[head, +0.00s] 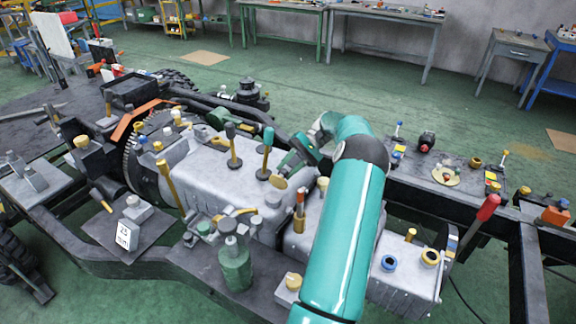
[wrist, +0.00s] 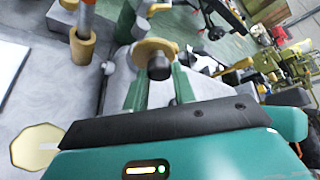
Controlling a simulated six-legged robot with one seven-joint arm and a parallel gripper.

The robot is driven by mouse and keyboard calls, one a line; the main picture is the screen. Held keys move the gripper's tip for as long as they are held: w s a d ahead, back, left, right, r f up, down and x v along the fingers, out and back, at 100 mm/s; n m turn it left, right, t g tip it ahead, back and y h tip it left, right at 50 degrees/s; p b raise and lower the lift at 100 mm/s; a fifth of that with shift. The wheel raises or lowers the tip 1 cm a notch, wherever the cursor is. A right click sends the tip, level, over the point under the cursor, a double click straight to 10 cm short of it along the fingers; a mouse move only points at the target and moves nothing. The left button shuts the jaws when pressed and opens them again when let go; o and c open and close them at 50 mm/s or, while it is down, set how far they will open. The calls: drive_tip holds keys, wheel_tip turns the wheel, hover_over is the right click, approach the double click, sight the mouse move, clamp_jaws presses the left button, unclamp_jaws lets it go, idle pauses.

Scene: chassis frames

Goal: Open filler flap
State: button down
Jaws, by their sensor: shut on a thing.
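My gripper (wrist: 157,72) reaches over the grey engine block. In the wrist view its two green fingers close in around a dark round knob (wrist: 158,67) in front of a tan round disc (wrist: 150,47). The disc looks like the filler flap, but I cannot be sure. In the head view my gripper (head: 290,165) is at the middle of the block, and a tan disc (head: 278,183) shows just below its tip, seeming tilted. The exact contact is too small to tell. Its hinge and any opening beneath are hidden.
Several levers stand close by, including a green-topped one (head: 266,150) and an orange-banded one (head: 299,212). A tan octagonal cap (wrist: 38,147) lies at the wrist view's lower left. A red-handled lever (head: 487,208) rises at right. The dark frame rail (head: 430,185) runs behind my arm.

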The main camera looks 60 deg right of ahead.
drive_tip(key=shift+d+f+y, duration=0.15)
drive_tip(key=shift+y, duration=0.15)
idle(0.4)
drive_tip(key=c, duration=1.1)
unclamp_jaws()
drive_tip(key=shift+c, duration=0.2)
drive_tip(key=shift+r, duration=0.7)
drive_tip(key=s+a+r, duration=0.8)
drive_tip(key=a+r, duration=0.3)
drive_tip(key=shift+s+r, duration=0.25)
drive_tip(key=shift+s, duration=0.1)
